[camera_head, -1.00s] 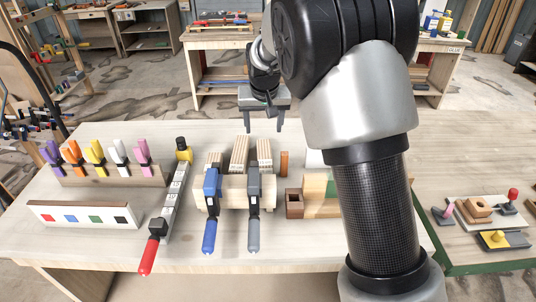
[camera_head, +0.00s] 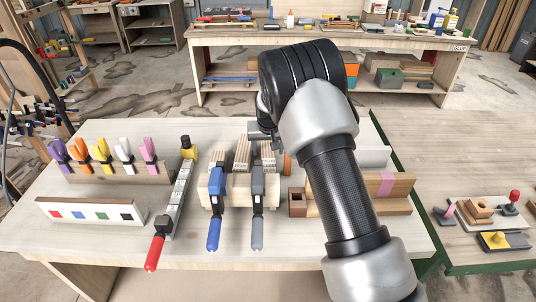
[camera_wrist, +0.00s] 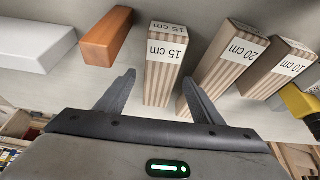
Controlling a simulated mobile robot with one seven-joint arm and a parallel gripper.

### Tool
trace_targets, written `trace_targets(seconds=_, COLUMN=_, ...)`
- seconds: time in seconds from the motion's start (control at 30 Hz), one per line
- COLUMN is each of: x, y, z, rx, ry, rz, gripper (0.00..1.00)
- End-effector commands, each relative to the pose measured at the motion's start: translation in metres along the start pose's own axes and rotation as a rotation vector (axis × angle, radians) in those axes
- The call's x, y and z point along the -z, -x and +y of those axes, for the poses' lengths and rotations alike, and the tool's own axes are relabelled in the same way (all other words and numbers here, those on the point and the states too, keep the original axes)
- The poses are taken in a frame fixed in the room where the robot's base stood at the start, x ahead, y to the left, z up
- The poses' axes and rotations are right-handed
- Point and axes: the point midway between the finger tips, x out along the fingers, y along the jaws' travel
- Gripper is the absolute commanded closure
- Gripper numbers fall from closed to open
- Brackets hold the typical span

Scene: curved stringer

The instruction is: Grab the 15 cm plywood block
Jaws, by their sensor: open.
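The 15 cm plywood block (camera_wrist: 163,72) stands out in the wrist view, striped and with a white "15 cm" label on its end. My gripper (camera_wrist: 158,78) is open, with one finger on each side of this block; the right finger overlaps the edge of the 20 cm block (camera_wrist: 222,65) in the picture. I cannot tell whether either finger touches. In the head view the 15 cm block (camera_head: 268,158) is the right one of three plywood blocks. My gripper (camera_head: 263,134) is just above and behind it there, partly hidden by my arm.
The 10 cm block (camera_wrist: 282,68) stands beyond the 20 cm block. An orange-brown block (camera_wrist: 107,38) and a white block (camera_wrist: 35,45) lie on the other side. Blue (camera_head: 215,205) and grey (camera_head: 258,205) clamps stand in front of the plywood blocks.

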Motion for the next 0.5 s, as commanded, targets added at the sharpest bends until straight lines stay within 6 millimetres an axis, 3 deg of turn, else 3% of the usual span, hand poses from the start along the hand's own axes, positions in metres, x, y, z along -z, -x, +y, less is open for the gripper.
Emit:
trace_targets(seconds=0.17, x=0.0, y=-0.019, z=0.0, rx=0.0, ry=-0.001, rz=0.0, gripper=0.39)
trace_targets(seconds=0.4, x=0.001, y=-0.021, z=0.0, rx=0.0, ry=-0.001, rz=0.002, gripper=0.39)
trace_targets(seconds=0.5, x=0.001, y=-0.021, z=0.0, rx=0.0, ry=-0.001, rz=0.001, gripper=0.53)
